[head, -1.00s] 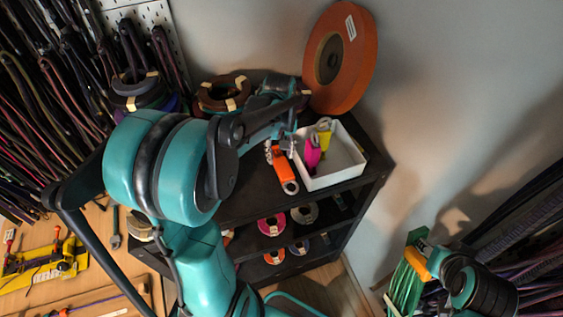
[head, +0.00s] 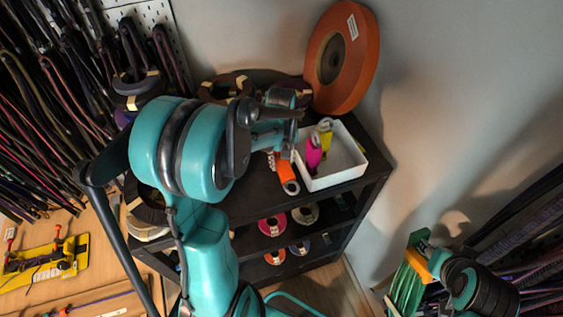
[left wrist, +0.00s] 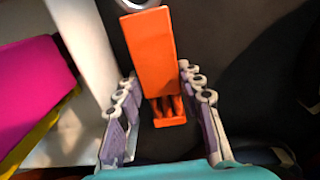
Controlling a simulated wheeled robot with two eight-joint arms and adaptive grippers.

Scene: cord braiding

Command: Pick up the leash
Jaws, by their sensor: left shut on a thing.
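The orange leash piece (head: 289,174) with a grey ring at its end lies on the black shelf top, left of the white bin. In the left wrist view the orange piece (left wrist: 148,50) sits between the fingers, its ring at the top edge. My left gripper (left wrist: 163,115) is shut on its near end, with a finger on each side. In the head view my left gripper (head: 284,148) is partly hidden by its own arm.
The white bin (head: 352,172) holds a pink and a yellow piece, close to the left gripper. A large orange reel (head: 356,75) and dark coils stand behind. Lower shelves hold several spools. Dark cords hang at left, and a yellow jig (head: 40,262) lies on the wooden table.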

